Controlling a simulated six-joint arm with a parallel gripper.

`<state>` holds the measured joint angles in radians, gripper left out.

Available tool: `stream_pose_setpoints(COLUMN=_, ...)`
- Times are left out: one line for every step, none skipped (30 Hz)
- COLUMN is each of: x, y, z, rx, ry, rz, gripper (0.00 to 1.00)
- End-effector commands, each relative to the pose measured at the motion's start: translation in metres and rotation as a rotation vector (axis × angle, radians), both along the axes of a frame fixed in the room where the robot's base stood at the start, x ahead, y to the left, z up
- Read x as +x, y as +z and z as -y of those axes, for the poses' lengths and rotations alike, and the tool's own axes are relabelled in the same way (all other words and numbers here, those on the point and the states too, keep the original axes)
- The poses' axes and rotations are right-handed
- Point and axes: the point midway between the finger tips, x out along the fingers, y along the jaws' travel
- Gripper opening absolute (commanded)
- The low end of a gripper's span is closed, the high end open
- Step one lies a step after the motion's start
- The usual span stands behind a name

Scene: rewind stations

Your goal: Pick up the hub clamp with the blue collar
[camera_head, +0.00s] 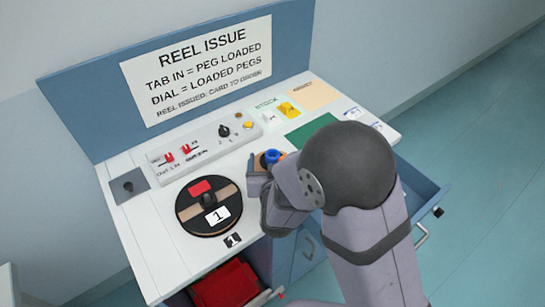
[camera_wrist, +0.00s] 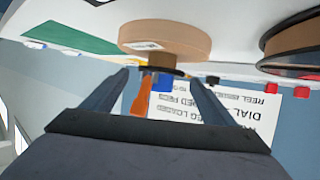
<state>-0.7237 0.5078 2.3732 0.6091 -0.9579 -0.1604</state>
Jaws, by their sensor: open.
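In the wrist view, which is upside down, the blue part (camera_wrist: 164,83) and an orange part (camera_wrist: 142,98) lie between my two fingers, beside a dark disc at the tan round body (camera_wrist: 165,38). I cannot tell whether the orange part belongs to the blue-collared clamp. My gripper (camera_wrist: 163,80) is open, its fingers on either side of these parts. No contact is clear.
A reel marked 1 (camera_head: 223,215) lies left of my gripper. A panel (camera_head: 205,141) with red tabs and a dial stands behind. A green mat (camera_head: 308,134) and a yellow item (camera_head: 289,109) are at back right. An open blue drawer (camera_head: 425,187) and a red bin (camera_head: 227,284) are at the front.

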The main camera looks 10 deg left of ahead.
Motion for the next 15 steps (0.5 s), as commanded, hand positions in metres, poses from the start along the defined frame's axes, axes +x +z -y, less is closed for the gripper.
stream_pose_setpoints(x=0.0029, y=-0.0009, z=-0.0002, rx=0.0, ry=-0.001, rz=0.0, gripper=0.79)
stream_pose_setpoints(x=0.0039, y=-0.0012, z=-0.0005, rx=0.001, ry=0.0, rz=0.0, gripper=0.79)
stream_pose_setpoints(x=0.0047, y=-0.0016, z=-0.0007, rx=0.0, ry=0.0, rz=0.0, gripper=0.79)
stream_pose_setpoints(x=0.0049, y=-0.0019, z=-0.0008, rx=0.0, ry=0.0, rz=0.0, gripper=0.79)
stream_pose_setpoints(x=0.005, y=-0.0021, z=-0.001, rx=0.0, ry=0.001, rz=0.0, gripper=0.79)
stream_pose_setpoints(x=0.0049, y=-0.0022, z=-0.001, rx=0.0, ry=0.001, rz=0.0, gripper=0.79)
stream_pose_setpoints(x=0.0049, y=-0.0022, z=-0.0009, rx=0.0, ry=0.001, rz=0.0, gripper=0.79)
stream_pose_setpoints(x=0.0048, y=-0.0022, z=-0.001, rx=0.0, ry=0.001, rz=0.0, gripper=0.79)
stream_pose_setpoints(x=0.0047, y=-0.0021, z=-0.001, rx=0.0, ry=0.001, rz=0.0, gripper=0.79)
stream_pose_setpoints(x=0.0047, y=-0.0021, z=-0.001, rx=0.0, ry=0.001, rz=0.0, gripper=0.77)
stream_pose_setpoints(x=0.0047, y=-0.0021, z=-0.001, rx=0.0, ry=0.001, rz=0.0, gripper=0.7)
stream_pose_setpoints(x=0.0047, y=-0.0021, z=-0.001, rx=0.0, ry=0.001, rz=0.0, gripper=0.6)
stream_pose_setpoints(x=0.0047, y=-0.0021, z=-0.001, rx=0.0, ry=0.001, rz=0.0, gripper=0.53)
stream_pose_setpoints(x=0.0046, y=-0.002, z=-0.0009, rx=0.0, ry=0.001, rz=0.0, gripper=0.46)
stream_pose_setpoints(x=0.0046, y=-0.002, z=-0.001, rx=0.0, ry=0.001, rz=0.0, gripper=0.36)
